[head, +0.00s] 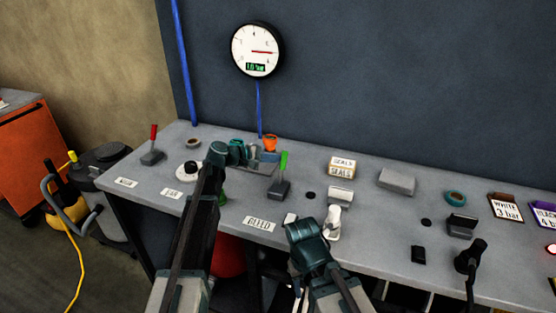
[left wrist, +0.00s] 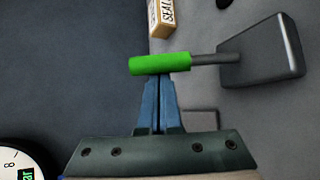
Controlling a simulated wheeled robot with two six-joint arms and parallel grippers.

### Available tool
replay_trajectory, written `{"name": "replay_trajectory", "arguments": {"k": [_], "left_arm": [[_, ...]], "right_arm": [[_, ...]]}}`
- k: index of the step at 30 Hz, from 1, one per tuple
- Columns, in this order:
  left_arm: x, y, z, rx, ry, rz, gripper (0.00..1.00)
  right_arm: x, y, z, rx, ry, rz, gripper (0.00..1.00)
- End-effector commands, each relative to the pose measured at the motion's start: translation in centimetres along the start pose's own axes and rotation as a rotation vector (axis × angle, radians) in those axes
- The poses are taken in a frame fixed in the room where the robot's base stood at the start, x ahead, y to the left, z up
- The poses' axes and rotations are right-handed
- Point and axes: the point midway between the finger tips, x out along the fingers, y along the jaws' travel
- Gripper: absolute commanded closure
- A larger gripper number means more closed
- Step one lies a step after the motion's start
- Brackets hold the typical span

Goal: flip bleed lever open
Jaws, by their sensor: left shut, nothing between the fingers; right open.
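The bleed lever has a green handle (head: 284,161) on a grey base (head: 280,189), near the middle of the bench. The handle stands roughly upright in the head view. In the left wrist view the green handle (left wrist: 160,64) lies across the fingertips, with its grey stem running right to the base (left wrist: 262,50). My left gripper (head: 264,155) is shut and empty, just left of the handle; its fingertips (left wrist: 158,82) reach the handle's side, and I cannot tell whether they touch. My right gripper (head: 308,233) is open over the bench front; its fingertips are unclear.
A BLEED label (head: 259,224) lies at the bench's front edge. A red-handled lever (head: 152,144) stands at the left. A round gauge (head: 257,50) hangs on the wall. An orange part (head: 270,143) sits behind the left gripper. A SEALS box (head: 342,166) stands right of the lever.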

Motion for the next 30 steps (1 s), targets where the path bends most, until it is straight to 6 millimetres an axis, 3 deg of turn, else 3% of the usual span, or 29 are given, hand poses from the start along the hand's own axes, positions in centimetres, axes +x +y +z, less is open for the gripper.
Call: {"name": "replay_trajectory", "arguments": {"k": [14, 30], "left_arm": [[-1.1, -0.6, 1.1, 0.092, -0.001, 0.113, 1.0], [-4.3, -2.6, 3.8, 0.408, -0.001, 0.487, 1.0]], "right_arm": [[2.0, -0.2, -0.1, 0.0, 0.0, 0.0, 0.5], [9.9, -0.9, -0.6, -0.001, 0.0, 0.0, 0.5]]}}
